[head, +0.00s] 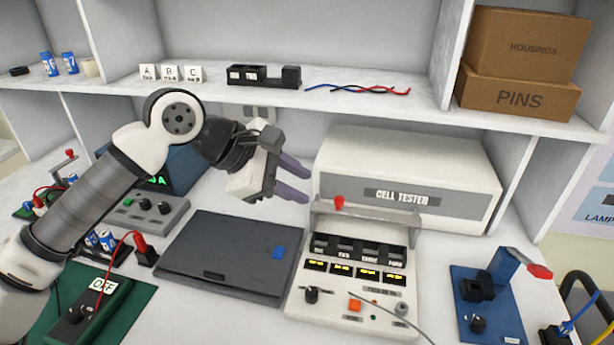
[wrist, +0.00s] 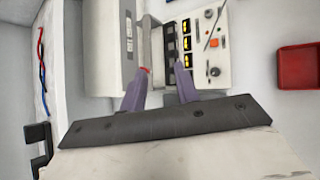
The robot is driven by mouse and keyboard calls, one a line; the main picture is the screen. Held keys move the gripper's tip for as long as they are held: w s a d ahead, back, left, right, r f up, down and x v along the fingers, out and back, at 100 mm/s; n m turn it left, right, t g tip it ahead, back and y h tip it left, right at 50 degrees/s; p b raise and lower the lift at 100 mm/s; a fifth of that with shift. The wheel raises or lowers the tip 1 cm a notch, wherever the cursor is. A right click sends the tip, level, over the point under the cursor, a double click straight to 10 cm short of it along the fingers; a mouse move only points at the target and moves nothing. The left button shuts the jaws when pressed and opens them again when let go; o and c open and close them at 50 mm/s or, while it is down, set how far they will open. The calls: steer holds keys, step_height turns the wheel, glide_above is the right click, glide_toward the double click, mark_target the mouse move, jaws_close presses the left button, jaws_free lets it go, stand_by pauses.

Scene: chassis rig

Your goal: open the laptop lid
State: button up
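The laptop (head: 230,252) lies shut and flat on the bench, a dark grey slab with a small blue piece (head: 278,252) on its right part. My gripper (head: 300,180) is in the air above and behind the laptop's right rear area, apart from it. Its two purple fingers point to the right and stand apart with nothing between them. The wrist view also shows the spread fingers (wrist: 160,92), with the cell tester beyond them. The laptop does not show in the wrist view.
The cell tester (head: 405,190) stands close to the right of the laptop. A green box marked OFF (head: 92,300) and a red-topped black piece (head: 145,250) are at its left. A blue fixture (head: 490,295) is far right. A shelf (head: 340,98) runs above. A red bin (wrist: 300,80) shows in the wrist view.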

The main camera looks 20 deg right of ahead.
steer(key=shift+s+d+r+h, duration=0.25)
steer(key=shift+s+r+h, duration=0.1)
steer(key=shift+s+r, duration=0.25)
steer(key=shift+s+d+r+h, duration=0.25)
steer(key=shift+s+r+h, duration=0.15)
steer(key=shift+r, duration=0.3)
